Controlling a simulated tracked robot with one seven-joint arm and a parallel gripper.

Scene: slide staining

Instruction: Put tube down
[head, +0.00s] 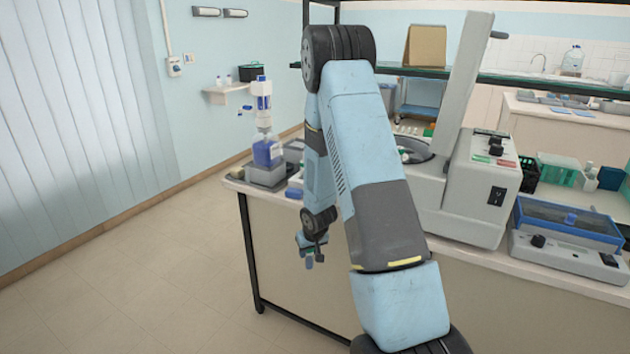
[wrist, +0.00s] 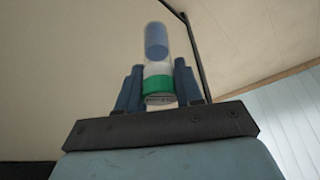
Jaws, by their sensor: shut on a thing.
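The tube (wrist: 157,50) is clear with a green band or cap near my gripper and blue contents at its far end, seen in the wrist view. My gripper (wrist: 158,85) is shut on the tube, with a dark finger on each side of the green part. In the head view my gripper (head: 311,257) hangs low in front of the bench's left end, below the bench top. A small blue piece of the tube (head: 309,262) shows under it there; the rest is hidden.
The bench top (head: 232,184) carries a blue-liquid dispenser bottle (head: 267,150) at its left corner, a grey machine with a raised lid (head: 485,190), and a blue-lidded device (head: 568,235) at right. Open floor (head: 130,260) lies to the left.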

